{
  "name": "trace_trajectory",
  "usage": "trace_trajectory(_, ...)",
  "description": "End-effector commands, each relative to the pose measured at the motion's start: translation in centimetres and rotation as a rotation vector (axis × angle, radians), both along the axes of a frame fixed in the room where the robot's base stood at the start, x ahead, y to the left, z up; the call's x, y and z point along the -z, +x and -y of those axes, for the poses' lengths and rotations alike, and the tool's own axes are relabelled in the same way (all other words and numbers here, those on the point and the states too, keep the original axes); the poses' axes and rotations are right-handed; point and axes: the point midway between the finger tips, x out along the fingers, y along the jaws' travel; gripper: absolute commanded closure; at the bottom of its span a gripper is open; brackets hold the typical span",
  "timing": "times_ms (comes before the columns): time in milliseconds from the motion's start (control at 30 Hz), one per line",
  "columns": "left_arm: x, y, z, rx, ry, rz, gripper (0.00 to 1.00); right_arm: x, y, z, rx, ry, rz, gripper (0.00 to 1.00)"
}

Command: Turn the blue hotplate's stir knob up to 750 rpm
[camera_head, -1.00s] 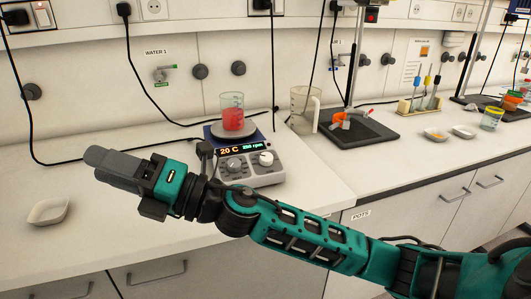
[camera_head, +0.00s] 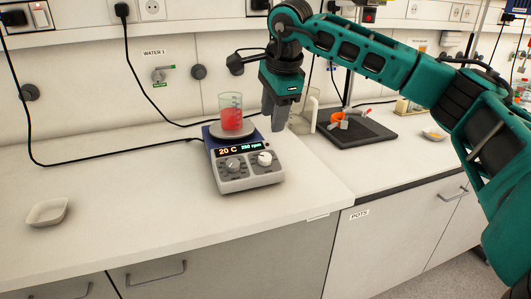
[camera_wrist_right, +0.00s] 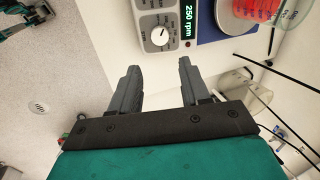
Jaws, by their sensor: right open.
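The blue hotplate (camera_head: 209,139) stands on the bench with a grey front panel; its display reads 20 C and 250 rpm. The white stir knob (camera_head: 265,159) is the right one on the panel. It also shows in the wrist view (camera_wrist_right: 159,36), beside the 250 rpm readout. A beaker of red liquid (camera_head: 231,119) stands on the plate. My right gripper (camera_head: 272,124) points down at the hotplate's back right, above and behind the knob. In the wrist view its two fingers (camera_wrist_right: 159,68) are apart with nothing between them. My left gripper is not in view.
A clear jug (camera_head: 303,112) stands right of the hotplate, partly behind my gripper. A black stand base (camera_head: 375,134) is further right. A white dish (camera_head: 47,212) lies at the left.

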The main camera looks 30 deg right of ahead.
Motion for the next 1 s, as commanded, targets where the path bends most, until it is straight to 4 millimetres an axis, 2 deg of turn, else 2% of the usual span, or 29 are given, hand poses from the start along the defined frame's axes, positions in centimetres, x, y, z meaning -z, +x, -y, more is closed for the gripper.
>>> trace_trajectory(167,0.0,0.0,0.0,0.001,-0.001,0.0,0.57,2.2,0.6,0.2,0.002,-0.002,-0.004,0.54)
trace_trajectory(400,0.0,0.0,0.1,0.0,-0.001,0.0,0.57,7.0,2.1,0.4,0.001,-0.001,-0.004,0.54)
trace_trajectory(600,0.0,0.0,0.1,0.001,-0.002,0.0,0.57,10.2,3.2,0.5,0.0,0.001,-0.003,0.54)
trace_trajectory(800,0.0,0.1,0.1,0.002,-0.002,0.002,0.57,11.8,3.8,0.6,0.0,0.002,-0.001,0.54)
trace_trajectory(1000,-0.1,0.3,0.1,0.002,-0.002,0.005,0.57,12.1,3.9,0.6,0.0,0.002,0.0,0.54)
